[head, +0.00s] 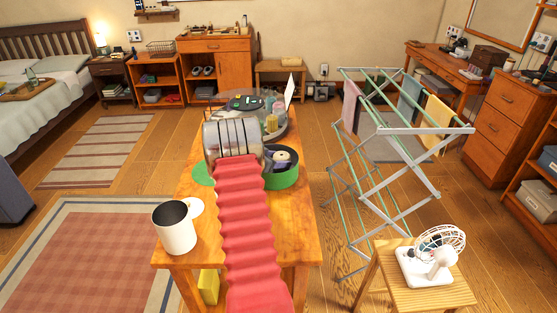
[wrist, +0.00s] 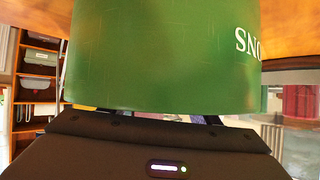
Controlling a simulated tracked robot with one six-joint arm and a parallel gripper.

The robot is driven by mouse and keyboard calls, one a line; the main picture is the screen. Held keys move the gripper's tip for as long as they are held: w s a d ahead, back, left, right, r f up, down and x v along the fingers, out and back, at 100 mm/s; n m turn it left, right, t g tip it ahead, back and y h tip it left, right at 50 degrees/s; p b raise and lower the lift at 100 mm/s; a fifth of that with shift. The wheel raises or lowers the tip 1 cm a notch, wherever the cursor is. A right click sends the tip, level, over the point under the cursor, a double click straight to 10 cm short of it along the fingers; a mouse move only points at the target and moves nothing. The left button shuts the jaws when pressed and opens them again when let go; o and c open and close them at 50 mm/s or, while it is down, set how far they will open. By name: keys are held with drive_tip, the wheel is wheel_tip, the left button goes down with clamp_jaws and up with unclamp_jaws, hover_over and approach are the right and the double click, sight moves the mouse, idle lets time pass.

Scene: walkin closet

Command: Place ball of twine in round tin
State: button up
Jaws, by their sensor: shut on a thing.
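A green round tin (head: 285,177) with a dark inside stands on the wooden table, beside my arm. A pale rounded thing (head: 283,156) shows in its opening; I cannot tell if it is the ball of twine. In the wrist view the tin's green wall (wrist: 165,55) with white letters fills the middle, upside down, very close. My gripper (wrist: 150,122) is shut at the tin's rim, its fingers mostly hidden behind the wall. The thing in its jaws is hidden, and my arm covers the gripper in the head view.
The wooden table (head: 176,255) bears a white mug (head: 175,230) at front left and a tray of jars (head: 272,122) behind. A green flat piece (head: 203,173) shows left of my arm. A drying rack (head: 400,130) and a stool with a fan (head: 430,262) stand to the right.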

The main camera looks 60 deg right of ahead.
idle(0.3)
drive_tip(key=o, duration=1.1)
drive_tip(key=shift+w+a+r, duration=0.25)
drive_tip(key=shift+a+r, duration=0.1)
drive_tip(key=shift+a, duration=0.1)
drive_tip(key=v, duration=1.1)
drive_tip(key=shift+s+f, duration=0.1)
